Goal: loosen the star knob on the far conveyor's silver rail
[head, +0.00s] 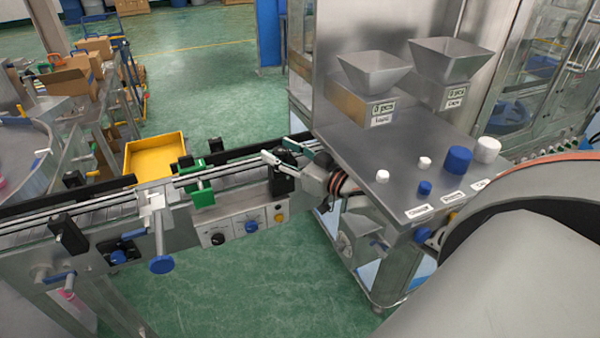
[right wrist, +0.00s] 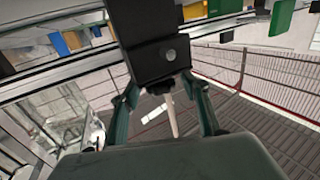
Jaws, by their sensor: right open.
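The conveyor (head: 110,207) with its silver rails runs across the left and middle of the head view. A dark clamp block (head: 284,181) sits at its right end. My right gripper (head: 279,151) is open at this block, its two fingertips reaching over the rail's end. In the right wrist view, a black block (right wrist: 155,60) with a small round screw head lies between and beyond the open fingers (right wrist: 165,92). A pale rod (right wrist: 172,115) hangs below it. I cannot make out a star shape on any knob or tell whether the fingers touch the block. My left gripper is out of view.
A green clamp (head: 200,185) and a white bracket with a blue knob (head: 162,264) stand along the conveyor. A control panel (head: 245,222) is on its front. A steel table (head: 400,150) with hoppers and blue and white caps stands right. A yellow tray (head: 155,157) lies behind.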

